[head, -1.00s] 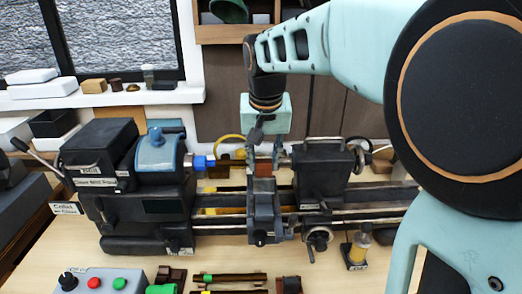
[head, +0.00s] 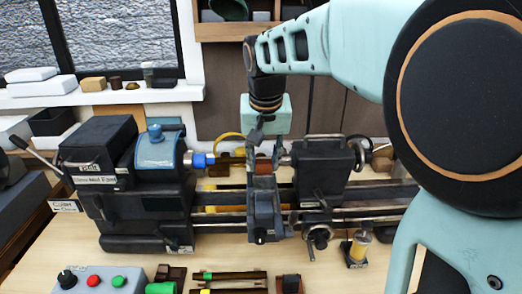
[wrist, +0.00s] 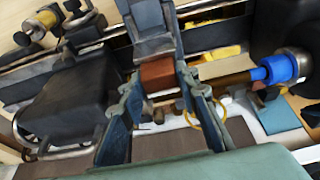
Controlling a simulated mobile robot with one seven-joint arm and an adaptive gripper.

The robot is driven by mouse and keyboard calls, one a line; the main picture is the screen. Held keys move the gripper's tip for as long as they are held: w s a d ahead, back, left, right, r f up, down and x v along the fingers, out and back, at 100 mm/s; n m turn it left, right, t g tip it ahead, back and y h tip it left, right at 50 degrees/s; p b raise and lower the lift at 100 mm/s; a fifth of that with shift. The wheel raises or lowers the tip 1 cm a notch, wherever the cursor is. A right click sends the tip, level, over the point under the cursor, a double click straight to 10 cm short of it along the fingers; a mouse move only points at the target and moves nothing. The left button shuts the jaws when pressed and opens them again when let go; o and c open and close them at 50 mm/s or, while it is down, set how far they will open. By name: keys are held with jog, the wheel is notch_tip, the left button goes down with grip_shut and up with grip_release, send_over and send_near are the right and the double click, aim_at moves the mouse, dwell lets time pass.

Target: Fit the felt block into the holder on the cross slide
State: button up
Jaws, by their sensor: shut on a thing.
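The felt block looks like a small reddish-brown block (wrist: 157,75) in the wrist view, gripped between the fingertips. My gripper (head: 263,160) is shut on it, pointing down over the middle of the lathe. The grey cross slide (head: 264,215) is directly below the fingertips in the head view. In the wrist view the grey holder (wrist: 150,30) on the slide is right beside the block. I cannot tell whether the block touches the holder or sits in it. The fingers hide part of the block in the head view.
The headstock with a blue chuck part (head: 203,160) is on the left, with a brown rod beside the gripper. The tailstock (head: 322,170) stands close on the right. An oil bottle (head: 357,248), a control box (head: 103,281) and several small parts lie in front.

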jog(key=shift+f+b, duration=0.6)
jog(key=shift+f, duration=0.25)
jog(key=o, duration=1.2)
